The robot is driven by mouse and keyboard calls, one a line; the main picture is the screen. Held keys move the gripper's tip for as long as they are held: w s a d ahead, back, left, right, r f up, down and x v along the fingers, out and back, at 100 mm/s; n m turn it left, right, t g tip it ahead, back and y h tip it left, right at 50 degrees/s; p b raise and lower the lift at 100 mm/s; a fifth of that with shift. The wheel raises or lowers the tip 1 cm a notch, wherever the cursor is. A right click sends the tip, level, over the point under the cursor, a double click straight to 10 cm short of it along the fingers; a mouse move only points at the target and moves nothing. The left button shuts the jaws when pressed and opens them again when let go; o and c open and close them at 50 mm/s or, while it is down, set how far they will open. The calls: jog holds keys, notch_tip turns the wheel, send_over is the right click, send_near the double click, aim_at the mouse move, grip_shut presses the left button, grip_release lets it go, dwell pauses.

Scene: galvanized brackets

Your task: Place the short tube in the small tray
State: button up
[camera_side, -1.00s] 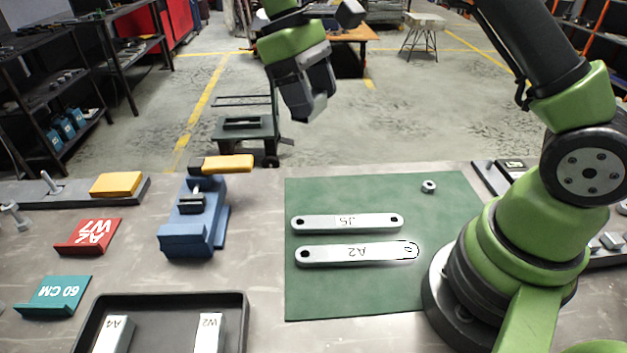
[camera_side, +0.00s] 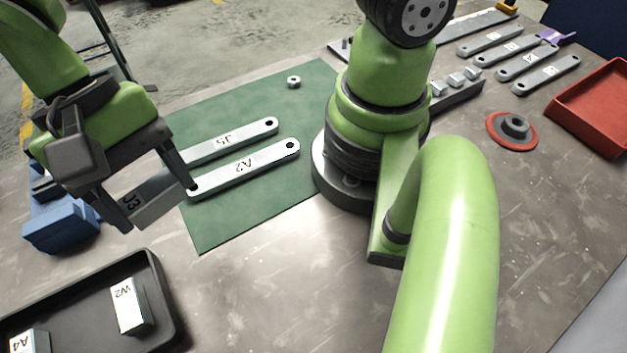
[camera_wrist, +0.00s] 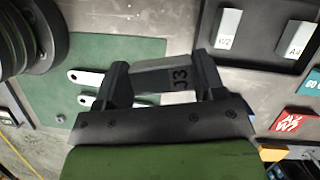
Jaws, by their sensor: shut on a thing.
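My gripper (camera_side: 160,207) is at the left of the side view, shut on a short grey tube marked J3 (camera_side: 150,203). The tube lies crosswise between the fingers; it also shows in the wrist view (camera_wrist: 158,80). It is held over the gap between the blue fixture and the green mat. A black tray (camera_side: 169,302) is at the lower left, in front of the gripper. It holds the short pieces W2 (camera_side: 127,305) and A4 (camera_side: 30,343). A red tray (camera_side: 590,108) stands at the far right. I cannot tell which tray is called small.
A green mat (camera_side: 240,222) bears the long bars J5 (camera_side: 232,140) and A2 (camera_side: 243,168) and a nut (camera_side: 293,81). A blue fixture (camera_side: 62,228) is partly hidden by my gripper. Several links and a red disc (camera_side: 512,130) lie right of my base. Bare bench separates the mat and black tray.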

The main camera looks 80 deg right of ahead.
aim_at(219, 284)
jog(key=s+f+m, duration=0.1)
jog(key=f, duration=0.3)
jog(key=s+a+f+m, duration=0.1)
jog(key=f, duration=0.3)
jog(key=s+a+f+y, duration=0.1)
jog(key=f, duration=0.3)
jog(key=shift+s+a+m+t, duration=0.2)
jog(key=shift+s+m+t, duration=0.15)
jog(key=shift+m+t, duration=0.05)
jog(key=o, duration=0.9)
jog(key=shift+f, duration=0.1)
jog(key=shift+o, duration=0.2)
